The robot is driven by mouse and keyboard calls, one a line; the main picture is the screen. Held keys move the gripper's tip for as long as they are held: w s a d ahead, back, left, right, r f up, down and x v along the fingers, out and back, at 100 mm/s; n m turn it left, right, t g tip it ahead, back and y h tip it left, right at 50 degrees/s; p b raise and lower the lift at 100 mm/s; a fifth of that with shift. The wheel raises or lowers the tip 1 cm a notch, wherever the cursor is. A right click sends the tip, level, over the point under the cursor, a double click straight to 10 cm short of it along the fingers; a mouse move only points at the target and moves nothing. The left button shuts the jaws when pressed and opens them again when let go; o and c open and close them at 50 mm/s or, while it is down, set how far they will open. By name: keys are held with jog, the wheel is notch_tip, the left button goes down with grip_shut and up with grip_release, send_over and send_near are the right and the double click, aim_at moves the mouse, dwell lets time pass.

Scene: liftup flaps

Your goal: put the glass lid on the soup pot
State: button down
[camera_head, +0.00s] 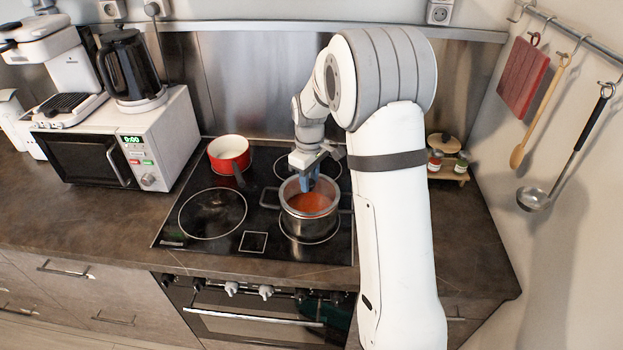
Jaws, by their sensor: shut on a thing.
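The soup pot (308,228) is a steel pot with side handles, standing on the front right burner with orange soup inside. The glass lid (326,192) is a clear disc with a pale rim at the pot's mouth; the soup shows through it. I cannot tell whether its rim touches the pot all around or is slightly above it. My gripper (309,183) comes down from above with blue fingers, shut on the lid at its middle. The fingers hide the lid's knob.
A red saucepan (229,152) stands on the back left of the black cooktop (180,235). A white microwave (165,140) is to the left. Small spice jars (461,161) stand on a wooden rack to the right, behind my arm. The front left burner is clear.

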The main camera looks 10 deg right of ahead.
jog(key=shift+f+b, duration=0.3)
jog(key=shift+f, duration=0.05)
dwell(0.3)
jog(key=c, duration=1)
grip_release()
jog(key=shift+o, duration=0.4)
jog(key=o, duration=0.4)
jog(key=shift+w+r+p, duration=0.1)
jog(key=shift+r+p, duration=2)
jog(key=shift+r, duration=1.4)
